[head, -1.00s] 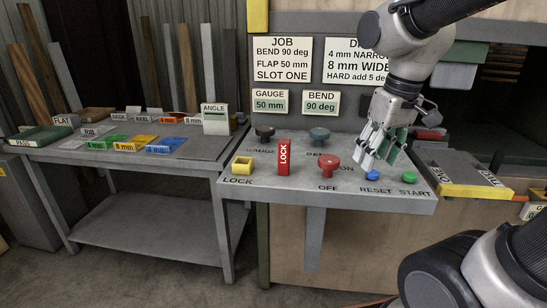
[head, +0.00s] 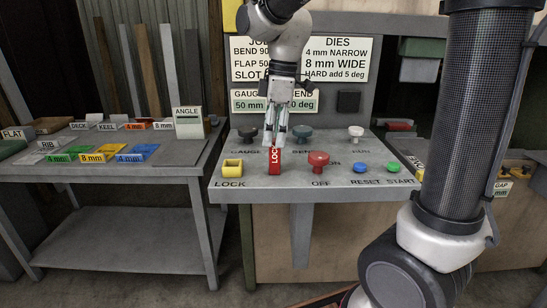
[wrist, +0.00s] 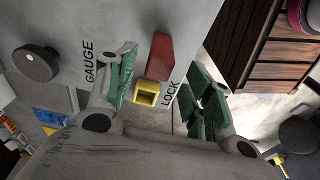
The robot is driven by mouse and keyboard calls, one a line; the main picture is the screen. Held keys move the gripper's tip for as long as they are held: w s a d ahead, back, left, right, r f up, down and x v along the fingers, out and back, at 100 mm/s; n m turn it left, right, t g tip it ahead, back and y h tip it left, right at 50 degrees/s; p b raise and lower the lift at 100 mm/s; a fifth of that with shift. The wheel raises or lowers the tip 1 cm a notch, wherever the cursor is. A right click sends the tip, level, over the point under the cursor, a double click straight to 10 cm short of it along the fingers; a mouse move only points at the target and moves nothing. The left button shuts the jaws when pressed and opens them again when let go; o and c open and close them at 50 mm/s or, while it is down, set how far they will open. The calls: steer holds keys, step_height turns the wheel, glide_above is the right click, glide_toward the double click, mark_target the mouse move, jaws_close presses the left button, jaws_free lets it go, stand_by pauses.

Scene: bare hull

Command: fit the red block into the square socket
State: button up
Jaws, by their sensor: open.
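The red block (head: 275,164), marked LOCK, stands upright on the grey console. The yellow square socket (head: 232,166) is just left of it, above the printed word LOCK, and looks empty. My gripper (head: 275,139) points down over the red block, its fingers hiding the block's top; I cannot tell whether they touch it. In the wrist view, the green-padded fingers are spread wide, with the red block (wrist: 160,55) and the yellow socket (wrist: 146,93) showing between them.
A red knob (head: 318,162) stands right of the block, with dark knobs (head: 248,135) behind. Blue (head: 360,168) and green (head: 393,168) buttons are further right.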

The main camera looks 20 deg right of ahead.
mark_target(275, 148)
step_height(275, 148, down, 5)
steer(key=shift+w+d+r, duration=0.1)
steer(key=shift+c, duration=0.4)
jaws_close()
